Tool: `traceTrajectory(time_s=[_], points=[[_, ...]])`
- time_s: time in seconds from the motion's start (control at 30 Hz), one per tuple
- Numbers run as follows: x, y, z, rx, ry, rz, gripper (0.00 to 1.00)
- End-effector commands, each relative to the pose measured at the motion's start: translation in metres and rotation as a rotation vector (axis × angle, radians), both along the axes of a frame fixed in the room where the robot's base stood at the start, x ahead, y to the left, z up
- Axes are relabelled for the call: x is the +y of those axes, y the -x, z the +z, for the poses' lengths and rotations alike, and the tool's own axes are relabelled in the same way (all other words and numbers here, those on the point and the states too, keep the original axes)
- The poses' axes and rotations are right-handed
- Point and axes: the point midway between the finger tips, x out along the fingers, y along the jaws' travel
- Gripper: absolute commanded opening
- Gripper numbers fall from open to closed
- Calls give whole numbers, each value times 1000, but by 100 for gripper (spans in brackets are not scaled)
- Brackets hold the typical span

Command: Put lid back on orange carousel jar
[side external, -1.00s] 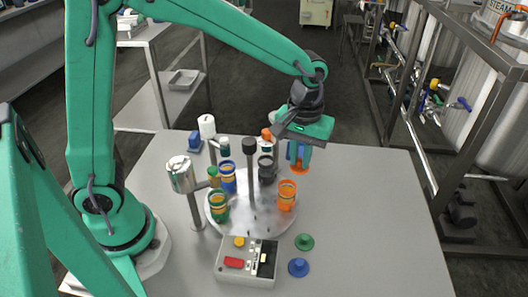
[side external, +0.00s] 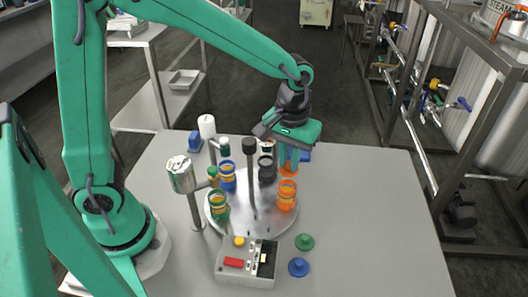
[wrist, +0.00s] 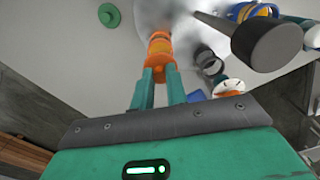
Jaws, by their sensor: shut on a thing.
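The orange jar (side external: 287,196) stands open-looking and upright on the right side of the round metal carousel (side external: 250,224). My gripper (side external: 289,165) is shut on the orange lid (side external: 288,172) and holds it a little above and behind the jar in the side view. In the wrist view the lid (wrist: 159,73) is between my fingertips (wrist: 161,78), and the orange jar (wrist: 160,46) shows just beyond it. The lid appears apart from the jar in the side view. My fingers hide part of the lid.
A tall dark-topped post (side external: 249,147) rises from the carousel, left of my gripper. A dark jar (side external: 266,170), blue jar (side external: 228,178) and green jar (side external: 218,207) share the carousel. A green lid (side external: 304,241), blue lid (side external: 298,267) and control box (side external: 250,274) lie in front. The table's right is clear.

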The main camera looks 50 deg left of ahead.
Motion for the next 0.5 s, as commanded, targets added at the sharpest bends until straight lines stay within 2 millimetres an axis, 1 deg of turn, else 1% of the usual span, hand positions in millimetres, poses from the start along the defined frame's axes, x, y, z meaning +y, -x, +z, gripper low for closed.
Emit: traceTrajectory(time_s=[0.5], points=[[0,0,-36,1,-1,0,0]])
